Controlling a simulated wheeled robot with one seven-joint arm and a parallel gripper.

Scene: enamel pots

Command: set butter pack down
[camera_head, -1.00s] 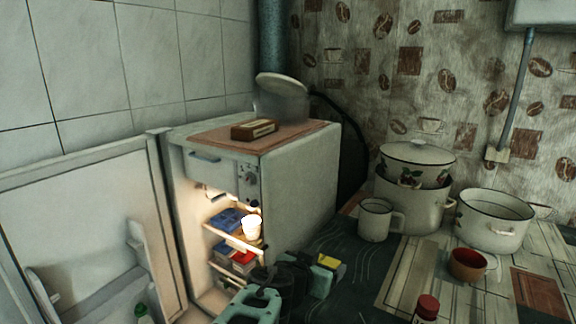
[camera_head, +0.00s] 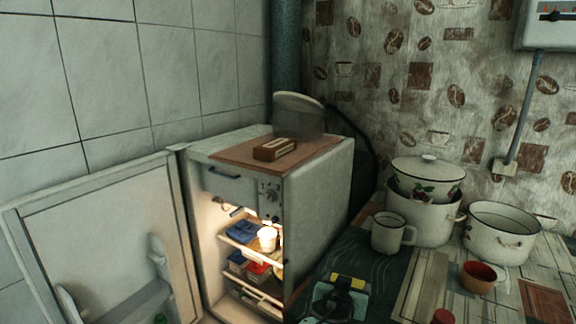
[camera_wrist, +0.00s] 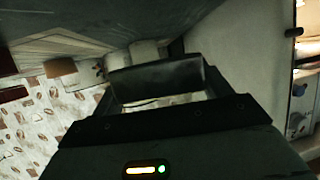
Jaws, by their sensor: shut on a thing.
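The butter pack (camera_head: 349,281) shows as a small yellow block at the far end of my gripper (camera_head: 341,289) in the head view. My gripper is shut on it, over the dark part of the table (camera_head: 350,250), right of the open fridge (camera_head: 318,190). I cannot tell whether the pack touches the table. In the wrist view my gripper (camera_wrist: 163,92) fills the middle; dark parts hide most of what is between the fingers.
The fridge's lit shelves hold a white cup (camera_head: 267,238) and blue and red packs. Its door (camera_head: 100,235) stands open at left. A mug (camera_head: 388,233), pots (camera_head: 498,232) and a red-brown cup (camera_head: 478,277) stand on the table at right. A brown box (camera_head: 274,150) lies on the fridge.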

